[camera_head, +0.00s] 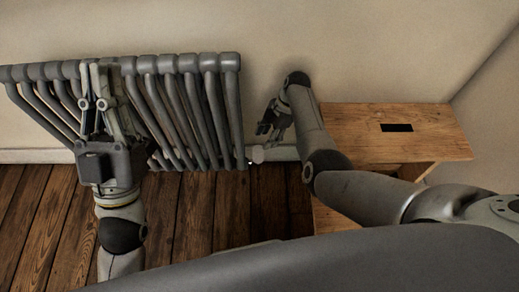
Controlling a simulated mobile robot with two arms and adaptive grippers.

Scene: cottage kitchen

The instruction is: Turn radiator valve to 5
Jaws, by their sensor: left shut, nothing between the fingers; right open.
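The grey column radiator (200,95) stands against the wall at left. A small pale round valve (258,155) sticks out at its lower right end; any numbers on it are too small to read. My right gripper (264,129) is open, just above the valve and apart from it as far as I can tell, with part of it behind my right arm. My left gripper (98,68) is shut and empty, in front of the radiator's left part and hiding some of its columns.
A wooden stool or bench (370,118) with a dark slot in its top stands at right, close to my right arm. The wall and a pale baseboard (30,156) lie behind. The dark plank floor (200,215) is clear below the radiator.

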